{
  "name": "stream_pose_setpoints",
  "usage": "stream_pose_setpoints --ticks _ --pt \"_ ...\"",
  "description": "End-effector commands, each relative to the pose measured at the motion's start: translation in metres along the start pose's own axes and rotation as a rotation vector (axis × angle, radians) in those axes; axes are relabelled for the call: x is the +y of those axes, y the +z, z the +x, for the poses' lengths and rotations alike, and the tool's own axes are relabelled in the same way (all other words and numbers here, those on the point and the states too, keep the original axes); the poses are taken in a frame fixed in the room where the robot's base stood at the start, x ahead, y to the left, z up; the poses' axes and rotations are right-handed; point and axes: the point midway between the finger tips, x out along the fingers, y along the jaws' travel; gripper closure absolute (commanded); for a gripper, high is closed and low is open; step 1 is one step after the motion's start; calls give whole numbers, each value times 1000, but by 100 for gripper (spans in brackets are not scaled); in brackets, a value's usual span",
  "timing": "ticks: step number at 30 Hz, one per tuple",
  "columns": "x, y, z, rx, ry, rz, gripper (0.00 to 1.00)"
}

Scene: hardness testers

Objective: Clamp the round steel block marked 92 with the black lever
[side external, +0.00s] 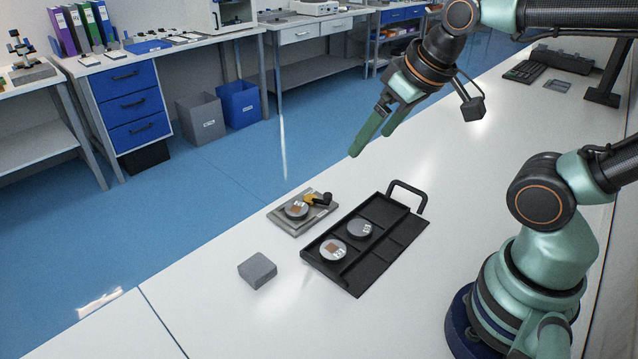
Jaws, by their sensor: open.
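A small clamping fixture (284,225) with a grey base sits on the white bench. A round steel block (296,209) with a brownish patch lies on it. The black lever (321,199) with a yellow part is at the fixture's right, beside the round block; whether it presses on the block cannot be told. Two more round steel blocks lie in the black tray, a front one (333,249) with a brownish patch and a grey one (360,229) behind. The markings are too small to read, so I cannot tell which is 92. My gripper (373,144) is open and empty, high above the fixture and tray.
The black tray (372,273) has several compartments and a raised handle (410,190) at its far end. A plain grey block (257,270) lies to its left. A keyboard (523,71) and a monitor stand (606,92) are at the back right. The bench's front left is clear.

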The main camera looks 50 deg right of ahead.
Motion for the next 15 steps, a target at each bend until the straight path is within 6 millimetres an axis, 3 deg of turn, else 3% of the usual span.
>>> stream_pose_setpoints --ticks 3,6,7,15 --pt "0 0 0 0 0 0 1" --pt "0 -1 0 -4 0 8 40" --pt "0 -2 0 -7 1 16 43" --pt "9 -31 18 -128 28 277 43"
